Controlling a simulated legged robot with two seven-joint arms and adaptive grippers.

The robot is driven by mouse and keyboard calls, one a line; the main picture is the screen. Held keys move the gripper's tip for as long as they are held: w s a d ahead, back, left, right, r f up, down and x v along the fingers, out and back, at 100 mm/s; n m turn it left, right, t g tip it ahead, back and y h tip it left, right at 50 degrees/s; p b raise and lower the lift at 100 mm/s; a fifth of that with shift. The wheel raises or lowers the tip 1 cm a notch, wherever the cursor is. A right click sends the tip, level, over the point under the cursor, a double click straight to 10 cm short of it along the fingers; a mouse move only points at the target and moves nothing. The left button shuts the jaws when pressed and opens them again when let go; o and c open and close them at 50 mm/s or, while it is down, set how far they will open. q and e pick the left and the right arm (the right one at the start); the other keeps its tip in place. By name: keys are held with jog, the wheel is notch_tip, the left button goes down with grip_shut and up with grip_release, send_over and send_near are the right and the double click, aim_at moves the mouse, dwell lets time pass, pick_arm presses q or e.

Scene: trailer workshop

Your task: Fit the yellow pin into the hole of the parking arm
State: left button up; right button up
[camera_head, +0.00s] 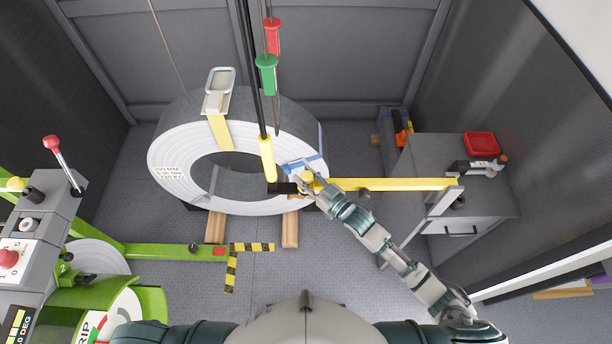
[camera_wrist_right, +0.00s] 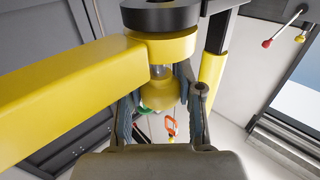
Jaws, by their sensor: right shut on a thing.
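The yellow parking arm (camera_head: 400,184) reaches left from the drawer cabinet to a spot beside the coil. In the wrist view its beam (camera_wrist_right: 60,95) ends in a round yellow boss (camera_wrist_right: 175,46) against a black ring (camera_wrist_right: 160,14). The yellow pin (camera_wrist_right: 158,95) has a rounded knob and a short metal shaft. My right gripper (camera_wrist_right: 160,110) is shut on the knob, one finger on each side. The shaft is in line with the boss and meets its face; how deep it sits is hidden. In the head view, my right gripper (camera_head: 306,184) is at the arm's left end.
A large white-sided coil (camera_head: 180,155) stands behind on wooden blocks. A black pole with a yellow sleeve (camera_head: 267,158) hangs just left of my gripper. Red (camera_head: 272,35) and green (camera_head: 266,75) handles hang above. A grey cabinet (camera_head: 470,205) stands right; green machinery (camera_head: 160,251) stands left.

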jog(key=shift+f+b, duration=0.45)
jog(key=shift+f, duration=0.3)
jog(key=o, duration=1.2)
jog(key=shift+c, duration=0.2)
jog(key=shift+o, duration=0.3)
jog(key=shift+s+a+f, duration=0.1)
jog(key=v, duration=1.1)
jog(key=shift+s, duration=0.3)
